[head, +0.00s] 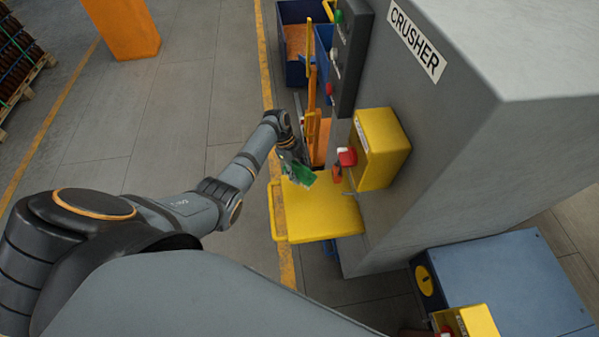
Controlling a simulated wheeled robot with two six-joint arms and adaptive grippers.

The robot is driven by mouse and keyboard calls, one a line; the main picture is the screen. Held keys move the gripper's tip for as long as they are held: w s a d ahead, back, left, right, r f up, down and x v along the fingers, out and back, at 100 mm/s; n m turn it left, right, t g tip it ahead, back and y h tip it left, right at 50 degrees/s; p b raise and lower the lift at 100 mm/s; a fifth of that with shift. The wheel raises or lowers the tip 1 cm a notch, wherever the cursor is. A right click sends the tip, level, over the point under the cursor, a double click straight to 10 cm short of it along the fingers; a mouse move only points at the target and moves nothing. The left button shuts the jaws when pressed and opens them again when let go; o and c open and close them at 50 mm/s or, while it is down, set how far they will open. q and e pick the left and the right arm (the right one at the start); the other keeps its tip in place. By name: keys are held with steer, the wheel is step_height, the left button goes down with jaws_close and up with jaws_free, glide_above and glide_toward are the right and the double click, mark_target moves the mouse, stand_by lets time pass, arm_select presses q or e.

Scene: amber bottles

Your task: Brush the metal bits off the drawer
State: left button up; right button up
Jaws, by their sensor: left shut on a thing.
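The yellow drawer (325,218) juts out from the low side of the grey crusher, with its handle bar at the left. My left gripper (288,158) is over the far part of the drawer, small and partly hidden by its own wrist. It is shut on a green tool (301,172), which looks like a brush. The tool is tilted over the drawer's far edge; I cannot tell if it touches the surface. No metal bits can be made out on the drawer at this size. My right gripper is not in view.
The grey crusher (455,130) fills the right, with a yellow switch box (383,150) and red switch (346,157) close beside the tool. A dark button panel (347,60) is above. Blue bins (293,70) stand beyond.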

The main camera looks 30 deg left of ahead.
mark_target(299, 164)
arm_select(q)
steer(key=shift+r, duration=0.5)
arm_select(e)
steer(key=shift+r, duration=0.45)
arm_select(q)
step_height(299, 164, up, 3)
steer(key=p, duration=0.3)
steer(key=shift+r, duration=0.15)
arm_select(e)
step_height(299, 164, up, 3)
arm_select(q)
steer(key=shift+f, duration=0.2)
